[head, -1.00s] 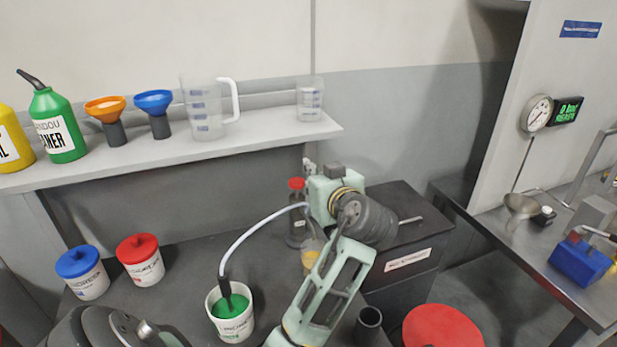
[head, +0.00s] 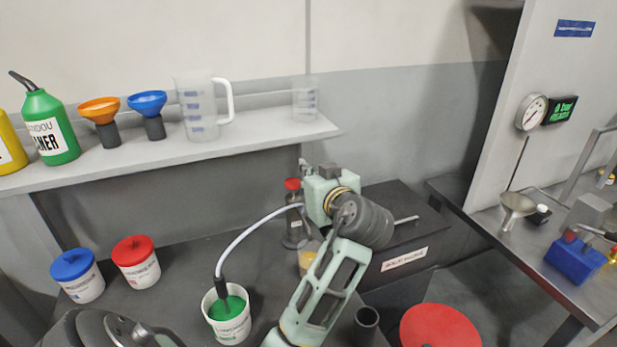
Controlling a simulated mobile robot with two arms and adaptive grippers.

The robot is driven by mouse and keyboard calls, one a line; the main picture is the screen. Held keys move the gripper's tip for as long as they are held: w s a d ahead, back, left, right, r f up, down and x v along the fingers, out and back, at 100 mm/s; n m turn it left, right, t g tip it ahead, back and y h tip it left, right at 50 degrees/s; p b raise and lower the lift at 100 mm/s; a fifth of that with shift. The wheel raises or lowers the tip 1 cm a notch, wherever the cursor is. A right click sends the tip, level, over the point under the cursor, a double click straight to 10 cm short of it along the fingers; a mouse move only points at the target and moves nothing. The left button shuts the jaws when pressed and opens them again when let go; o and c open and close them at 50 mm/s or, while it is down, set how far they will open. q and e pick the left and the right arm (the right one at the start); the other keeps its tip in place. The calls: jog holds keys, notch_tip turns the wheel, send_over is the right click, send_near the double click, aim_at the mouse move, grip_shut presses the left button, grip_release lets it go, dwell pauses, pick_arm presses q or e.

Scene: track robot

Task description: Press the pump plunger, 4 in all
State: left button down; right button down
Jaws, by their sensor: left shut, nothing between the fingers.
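The pump (head: 294,228) is a dark, upright cylinder on the bench. Its plunger has a red knob (head: 292,184) on top. A pale hose (head: 250,231) runs from the pump area into a white bucket (head: 231,331) of green liquid. My left gripper (head: 308,168) is small and partly hidden behind its own pale green wrist. It is shut and empty, beside the red knob and slightly right of it. I cannot tell whether it touches the knob. A clear cup with yellowish liquid (head: 307,262) stands at the pump's foot, partly covered by my arm. My right gripper is not in view.
Blue-lidded (head: 77,275) and red-lidded (head: 136,261) tubs stand on the bench at left. The shelf (head: 250,140) above holds funnels, jugs and bottles. A black box (head: 405,262) is close right of my wrist. A red round top (head: 440,328) is at lower right.

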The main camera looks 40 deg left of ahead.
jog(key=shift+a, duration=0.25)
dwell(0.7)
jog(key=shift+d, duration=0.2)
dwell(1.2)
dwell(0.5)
